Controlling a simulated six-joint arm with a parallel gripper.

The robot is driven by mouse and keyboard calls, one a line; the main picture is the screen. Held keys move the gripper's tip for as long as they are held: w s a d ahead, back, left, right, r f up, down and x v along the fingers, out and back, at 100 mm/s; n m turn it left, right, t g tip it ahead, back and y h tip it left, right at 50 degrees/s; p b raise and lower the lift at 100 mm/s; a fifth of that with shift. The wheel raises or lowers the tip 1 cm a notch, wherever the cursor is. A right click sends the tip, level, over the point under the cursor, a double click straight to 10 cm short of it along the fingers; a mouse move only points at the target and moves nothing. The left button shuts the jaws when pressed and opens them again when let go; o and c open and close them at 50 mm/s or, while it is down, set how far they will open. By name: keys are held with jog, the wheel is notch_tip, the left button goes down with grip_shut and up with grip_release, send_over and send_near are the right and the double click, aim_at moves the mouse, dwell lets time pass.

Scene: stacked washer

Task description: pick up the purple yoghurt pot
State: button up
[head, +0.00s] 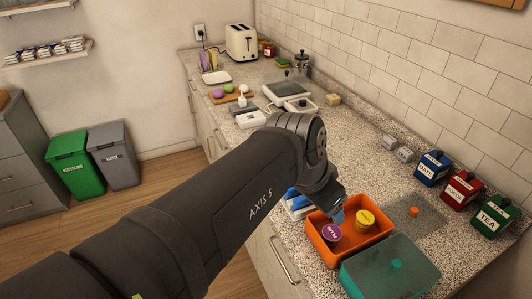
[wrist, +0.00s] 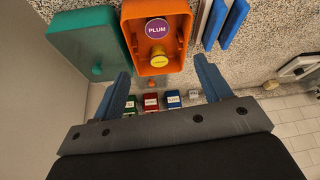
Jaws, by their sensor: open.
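The purple yoghurt pot (head: 331,233), with a purple lid reading "PLUM", stands in an orange tub (head: 313,246) on the counter. My gripper (head: 339,211) is over the tub, close to the purple pot in the head view. In the wrist view my gripper (wrist: 162,72) has its blue fingers wide apart, with nothing between them.
A teal tub (head: 365,286) stands close beside the orange one. Blue-and-white items (head: 293,203) lie on its other side. Blue (head: 432,168), red (head: 462,190) and green (head: 494,217) canisters line the wall. A small orange knob (head: 413,211) sits on a grey patch behind the tub.

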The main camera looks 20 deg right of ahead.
send_near(332, 232)
jog(key=x, duration=0.5)
jog(key=shift+w+d+r, duration=0.1)
jog(key=shift+w+r, duration=0.05)
jog(key=shift+s+a+x, duration=0.1)
jog(key=shift+x, duration=1.2)
jog(key=shift+s+a+x, duration=0.1)
jog(key=shift+x, duration=1.25)
jog(key=c, duration=1.1)
